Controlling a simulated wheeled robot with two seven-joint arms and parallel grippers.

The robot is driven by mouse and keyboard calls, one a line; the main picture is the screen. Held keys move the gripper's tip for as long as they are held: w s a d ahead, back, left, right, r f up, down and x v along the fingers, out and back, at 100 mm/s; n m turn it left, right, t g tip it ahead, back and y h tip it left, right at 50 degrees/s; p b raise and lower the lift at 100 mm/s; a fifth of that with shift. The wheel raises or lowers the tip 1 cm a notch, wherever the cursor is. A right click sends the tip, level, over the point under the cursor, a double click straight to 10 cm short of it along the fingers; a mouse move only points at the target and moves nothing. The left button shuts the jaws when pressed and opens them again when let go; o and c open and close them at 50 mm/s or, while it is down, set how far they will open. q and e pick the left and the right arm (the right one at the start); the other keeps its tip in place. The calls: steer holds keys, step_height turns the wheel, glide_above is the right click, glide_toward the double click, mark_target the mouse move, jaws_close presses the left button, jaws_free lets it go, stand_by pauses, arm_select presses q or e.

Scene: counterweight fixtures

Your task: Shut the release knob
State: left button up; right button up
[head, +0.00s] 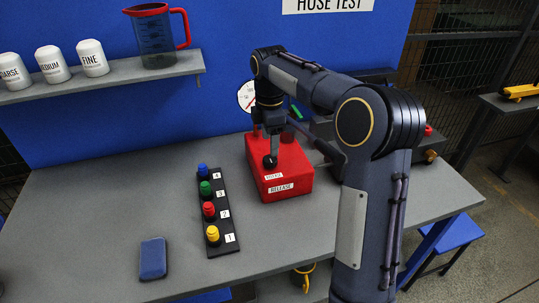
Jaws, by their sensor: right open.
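The release knob (270,161) is a small black knob on top of a red box (297,178) labelled RELEASE, on the grey workbench. My right arm reaches over from the right, and its right gripper (271,146) points down just above and behind the knob. The gripper is open. Its fingers partly overlap the knob's area, so I cannot tell whether they touch it. The knob's turned position is too small to read. My left gripper is not in view.
A black strip (221,239) with coloured numbered plugs lies left of the box. A blue block (153,259) lies at the front. A gauge (247,96) is on the blue wall behind. A shelf (112,80) holds white jars and a jug (156,37). The bench's left part is clear.

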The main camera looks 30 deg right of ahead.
mark_target(270, 159)
step_height(270, 159, down, 6)
steer(key=shift+f, duration=0.1)
steer(key=shift+c, duration=0.5)
steer(key=c, duration=0.9)
